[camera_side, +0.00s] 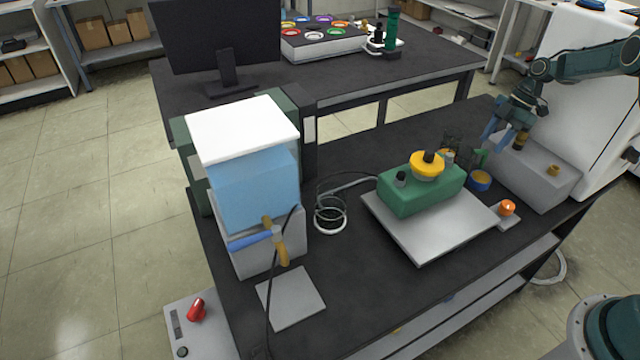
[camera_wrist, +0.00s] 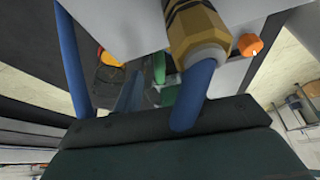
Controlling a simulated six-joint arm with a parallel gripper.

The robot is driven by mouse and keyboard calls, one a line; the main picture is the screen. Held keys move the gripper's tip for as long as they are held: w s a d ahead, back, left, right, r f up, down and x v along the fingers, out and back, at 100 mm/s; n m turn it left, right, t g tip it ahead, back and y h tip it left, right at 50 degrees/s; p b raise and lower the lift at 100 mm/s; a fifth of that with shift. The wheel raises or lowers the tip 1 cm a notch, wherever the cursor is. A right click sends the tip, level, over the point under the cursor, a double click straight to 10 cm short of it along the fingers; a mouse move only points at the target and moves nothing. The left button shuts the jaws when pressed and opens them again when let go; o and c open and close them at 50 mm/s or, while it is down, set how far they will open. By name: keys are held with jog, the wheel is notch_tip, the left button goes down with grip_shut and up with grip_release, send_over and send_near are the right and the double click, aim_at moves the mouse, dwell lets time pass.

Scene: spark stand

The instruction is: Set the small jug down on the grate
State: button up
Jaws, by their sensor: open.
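My gripper (camera_side: 492,143) is open, with its two blue fingers pointing down beside the grey box at the right of the bench. In the wrist view the fingers (camera_wrist: 140,60) are spread wide, and no jug is seen held between them. A tan and black banded cylinder (camera_wrist: 196,35) stands close to the right finger and overlaps it in the picture. I cannot make out a grate for certain.
The grey box (camera_side: 540,180) carries a brass knob (camera_side: 553,170). A green unit with a yellow disc (camera_side: 422,188) sits on a pale plate (camera_side: 430,238). An orange button (camera_side: 507,207) is beside it.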

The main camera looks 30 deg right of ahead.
aim_at(486, 153)
jog(key=shift+f, duration=0.6)
jog(key=shift+x, duration=2.05)
jog(key=shift+d, duration=0.15)
grip_shut()
